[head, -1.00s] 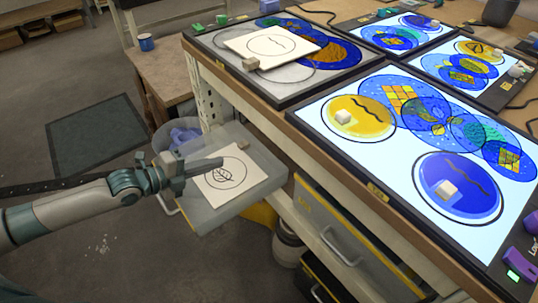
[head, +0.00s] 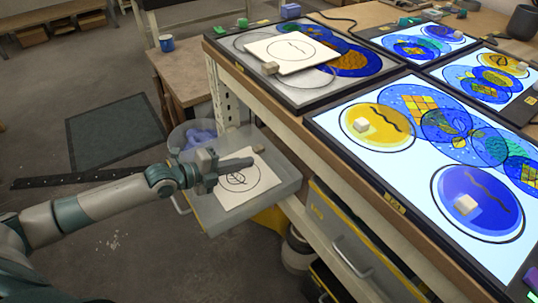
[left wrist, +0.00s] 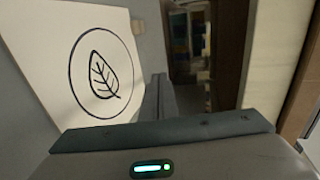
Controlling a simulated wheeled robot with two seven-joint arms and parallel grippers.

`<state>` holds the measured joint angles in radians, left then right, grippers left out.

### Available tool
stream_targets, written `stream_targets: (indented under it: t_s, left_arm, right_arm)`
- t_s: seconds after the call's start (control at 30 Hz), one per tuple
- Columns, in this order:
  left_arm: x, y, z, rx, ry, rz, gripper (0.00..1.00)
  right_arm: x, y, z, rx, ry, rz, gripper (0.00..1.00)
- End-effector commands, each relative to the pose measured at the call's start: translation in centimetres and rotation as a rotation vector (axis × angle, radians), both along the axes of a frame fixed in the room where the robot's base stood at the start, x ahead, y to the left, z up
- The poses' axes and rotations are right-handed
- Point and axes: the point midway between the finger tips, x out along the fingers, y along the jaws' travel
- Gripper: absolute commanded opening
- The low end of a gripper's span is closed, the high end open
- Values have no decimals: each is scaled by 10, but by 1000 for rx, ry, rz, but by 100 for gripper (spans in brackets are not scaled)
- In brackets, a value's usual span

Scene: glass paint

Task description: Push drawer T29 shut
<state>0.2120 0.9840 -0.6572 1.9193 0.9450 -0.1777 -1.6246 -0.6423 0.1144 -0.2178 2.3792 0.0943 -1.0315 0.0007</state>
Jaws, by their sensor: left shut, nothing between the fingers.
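An open grey drawer (head: 210,219) sticks out from the side of the bench, with a pale handle on its outer front. I cannot read a T29 label on it. A white card (head: 265,190) with a leaf in a circle lies inside. The card also shows at the left of the left wrist view (left wrist: 62,62). My left gripper (head: 250,162) is shut and empty over the drawer, its fingers pointing right across the card and hiding part of it. I cannot tell whether it touches the drawer. My right gripper is not in view.
The bench top above holds lit panels (head: 375,155) with coloured glass designs. A bin (head: 190,135) with blue contents stands behind the open drawer.

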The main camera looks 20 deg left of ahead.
Motion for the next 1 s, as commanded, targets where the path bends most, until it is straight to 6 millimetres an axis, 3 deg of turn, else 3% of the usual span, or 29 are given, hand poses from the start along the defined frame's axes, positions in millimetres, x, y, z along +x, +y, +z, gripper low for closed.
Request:
stream_targets:
  t_s: [0.3, 0.5, 1.0]
  left_arm:
    - [40, -32, -15, -3, 0, 0, 0]
    - [59, -47, -15, -2, 0, -1, 0]
    - [71, -55, -16, 1, 1, 0, 0]
  right_arm:
    - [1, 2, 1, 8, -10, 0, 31]
    - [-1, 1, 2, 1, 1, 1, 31]
    - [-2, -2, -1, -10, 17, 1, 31]
